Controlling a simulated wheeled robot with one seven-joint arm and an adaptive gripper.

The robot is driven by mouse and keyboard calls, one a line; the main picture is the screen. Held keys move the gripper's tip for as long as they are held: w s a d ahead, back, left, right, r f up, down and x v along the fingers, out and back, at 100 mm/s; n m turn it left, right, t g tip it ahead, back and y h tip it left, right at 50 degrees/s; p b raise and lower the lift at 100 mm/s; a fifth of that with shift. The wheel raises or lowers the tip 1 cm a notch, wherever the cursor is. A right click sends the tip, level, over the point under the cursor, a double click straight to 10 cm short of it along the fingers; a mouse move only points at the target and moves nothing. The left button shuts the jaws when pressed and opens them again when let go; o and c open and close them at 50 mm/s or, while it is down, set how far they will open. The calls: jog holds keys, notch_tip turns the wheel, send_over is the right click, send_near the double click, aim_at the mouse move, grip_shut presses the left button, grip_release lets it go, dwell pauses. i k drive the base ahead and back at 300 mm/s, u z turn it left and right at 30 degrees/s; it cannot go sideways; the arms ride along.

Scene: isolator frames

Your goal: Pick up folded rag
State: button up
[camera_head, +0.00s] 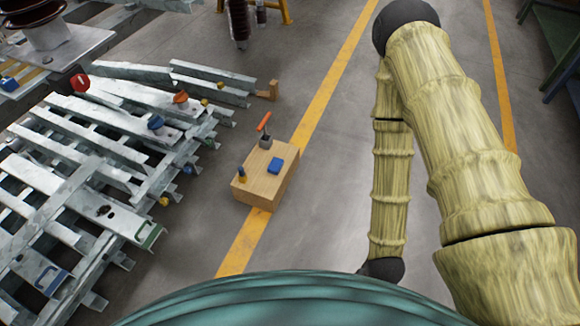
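A small flat blue piece (276,165), which looks like the folded rag, lies on top of a wooden box (258,196) on the floor, near the middle of the view. It lies flat toward the box's right side, and nothing covers it. My bamboo-textured arm is folded on the right, apart from the box. Its lower link ends in a dark joint near the bottom, partly behind my teal body. My gripper is not visible, so I cannot see its fingers or whether it holds anything.
Galvanized steel frames (70,145) fill the left. A small wooden bracket (271,90) stands behind. Grey floor (330,190) is clear between box and arm.

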aim_at(277, 164)
jog(key=u, duration=0.55)
jog(key=k, duration=0.65)
jog(key=u, duration=1.1)
jog(key=i, duration=1.6)
jog(key=z, duration=1.1)
jog(key=i, duration=0.5)
jog(key=z, duration=0.55)
